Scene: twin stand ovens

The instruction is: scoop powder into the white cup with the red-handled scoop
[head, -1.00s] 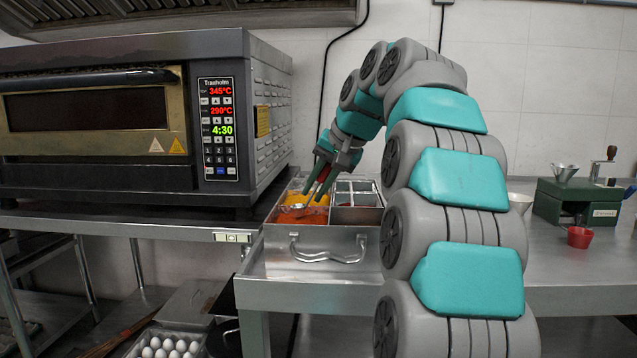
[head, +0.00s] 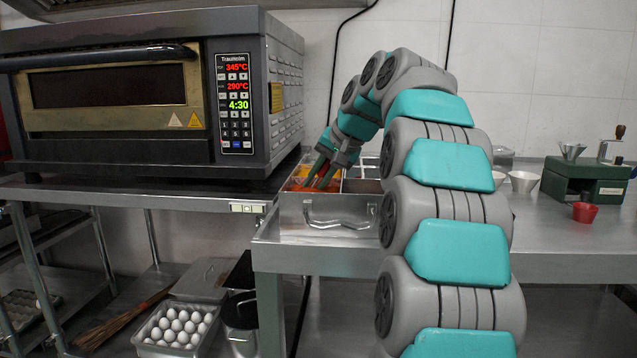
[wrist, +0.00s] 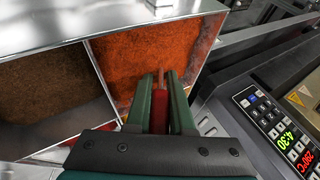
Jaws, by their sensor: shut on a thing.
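My gripper (head: 318,178) is over the orange powder at the front left of the steel bin. In the wrist view its green fingers (wrist: 160,95) are shut on the red handle (wrist: 159,108) of the scoop. The handle points down to the orange-red powder (wrist: 150,55); the scoop's bowl cannot be made out, so I cannot tell how deep it sits. A white cup (head: 523,182) stands on the steel table to the right, beyond my arm. Another pale rim (head: 498,177) shows beside it, partly hidden by my arm.
The divided steel bin (head: 335,212) has a wire handle in front. The oven (head: 290,110) stands close on its left. The table between is mostly clear.

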